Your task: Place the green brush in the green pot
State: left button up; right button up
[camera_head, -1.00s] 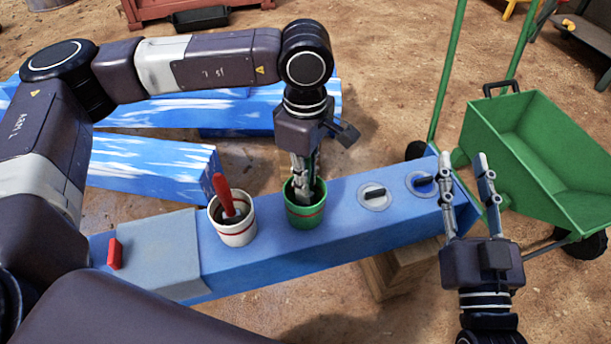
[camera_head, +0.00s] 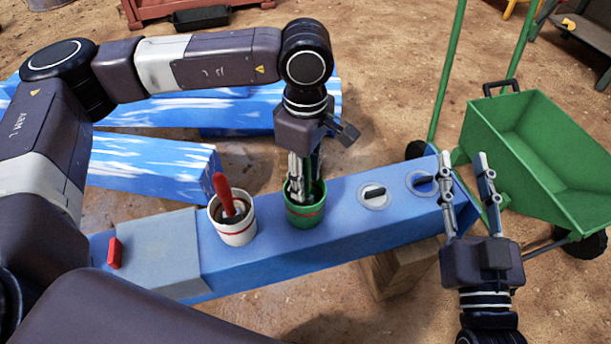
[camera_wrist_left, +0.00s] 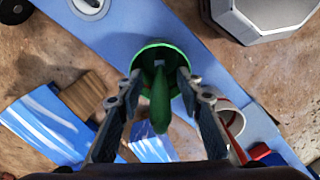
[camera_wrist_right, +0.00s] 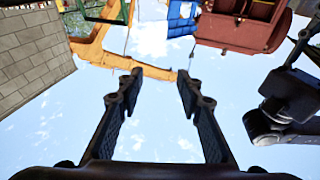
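The green pot (camera_head: 304,214), with a red stripe, stands on the blue beam. The green brush (camera_wrist_left: 160,104) stands in it with its handle up between my left fingers; the head view mostly hides it. My left gripper (camera_head: 306,192) points down at the pot, its fingertips at or just inside the rim. In the left wrist view my left gripper (camera_wrist_left: 158,78) is open, its fingers either side of the handle with gaps. The bristle end is hidden. My right gripper (camera_head: 466,160) is open and empty above the beam's right end; the right wrist view shows nothing between its fingers.
A white pot (camera_head: 234,232) with a red brush (camera_head: 224,192) stands just left of the green pot. A grey plate (camera_head: 160,252) and a red block (camera_head: 115,253) are at the beam's left. Two round fittings sit right of the pot. A green wheelbarrow (camera_head: 545,150) is at the right.

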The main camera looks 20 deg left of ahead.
jog(key=shift+s+a+r+t, duration=0.1)
jog(key=shift+s+r+t, duration=0.1)
jog(key=shift+r+t, duration=0.55)
jog(key=shift+r+g, duration=0.15)
jog(key=shift+g, duration=0.1)
